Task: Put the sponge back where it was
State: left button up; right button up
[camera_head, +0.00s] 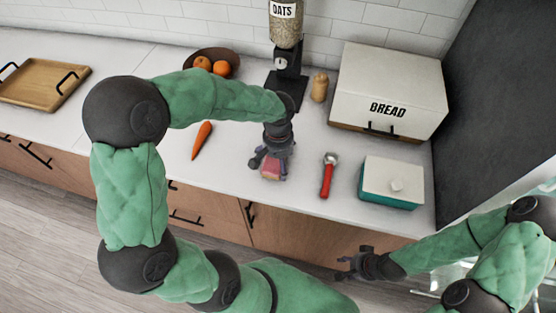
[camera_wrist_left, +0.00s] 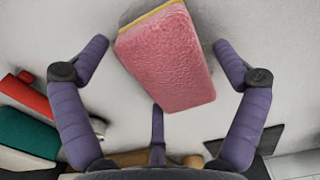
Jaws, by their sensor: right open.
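The pink sponge (camera_head: 270,169) with a yellow layer is at the counter's front part in the head view, just below my left gripper (camera_head: 268,155). In the left wrist view the sponge (camera_wrist_left: 170,62) lies tilted between the spread purple fingers of my left gripper (camera_wrist_left: 160,45). Gaps show between the sponge and the two side fingers, so the gripper is open around it. The lower finger's contact with the sponge is unclear. My right gripper (camera_head: 352,264) is open and empty in front of the counter, low at the right.
A red-handled tool (camera_head: 328,176) and a teal box with a white lid (camera_head: 392,183) stand to the right. A carrot (camera_head: 202,140) lies left. Behind are a fruit bowl (camera_head: 228,56), oats dispenser (camera_head: 287,60), wooden shaker (camera_head: 319,87) and bread box (camera_head: 385,85). A wooden tray (camera_head: 40,82) is far left.

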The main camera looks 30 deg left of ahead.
dwell(0.3)
pick_arm(q)
jog(key=shift+r, duration=0.25)
notch_tip(320, 180, up, 12)
jog(key=p, duration=0.3)
dwell(0.4)
